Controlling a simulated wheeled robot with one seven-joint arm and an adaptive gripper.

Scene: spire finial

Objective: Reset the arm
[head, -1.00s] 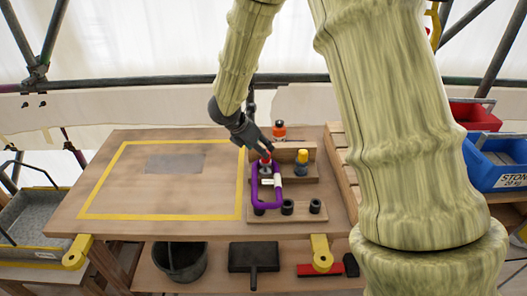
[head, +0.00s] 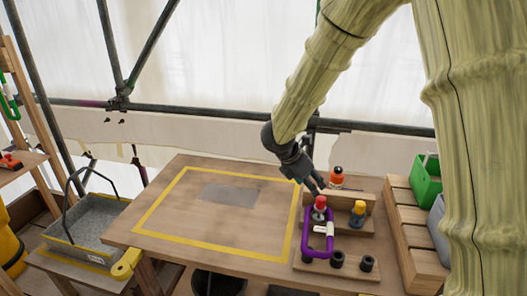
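My gripper (head: 317,187) is dark grey at the end of my pale, bark-like arm. It points down and to the right, just above and behind a red-capped item (head: 320,202) at the right of the workbench. Its two fingers look slightly apart, with nothing visible between them. The red-capped item stands upright beside a purple loop-shaped frame (head: 306,240) with a white label. A yellow-capped bottle (head: 358,212) stands to the right, and an orange bottle (head: 337,177) with a dark top stands behind.
The wooden workbench (head: 150,225) has a yellow taped rectangle (head: 190,249) with a grey patch (head: 231,193). Several black sockets (head: 337,259) stand in a wooden block at the front. A grey tray (head: 88,222) stands left, and a green crate (head: 427,180) right. Scaffold poles (head: 200,111) run behind.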

